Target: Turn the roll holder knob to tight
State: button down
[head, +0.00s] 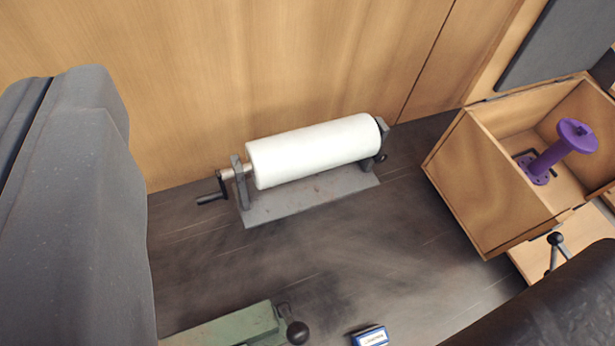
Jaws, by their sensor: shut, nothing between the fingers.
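The roll holder (310,200) is a grey metal stand on a dark bench, against a wooden panel. A white roll (315,150) lies across it between two upright brackets. A small dark knob (381,157) shows low at the right bracket, partly hidden by it. A black crank handle (212,192) sticks out at the left end of the shaft. I cannot tell from its look whether the knob is loose or tight. My gripper is not in view, and nothing touches the holder.
An open wooden box (490,185) with a purple spool-like part (550,155) stands at the right. A black-knobbed lever (555,245) is below it. A green metal block (230,328) and a small blue-white box (370,336) lie at the front. The bench (350,250) before the holder is clear.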

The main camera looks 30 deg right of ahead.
aim_at(381, 156)
jog(key=k, duration=0.45)
jog(key=u, duration=0.95)
jog(key=k, duration=0.95)
jog(key=z, duration=1.1)
jog(key=i, duration=1)
jog(key=u, duration=0.1)
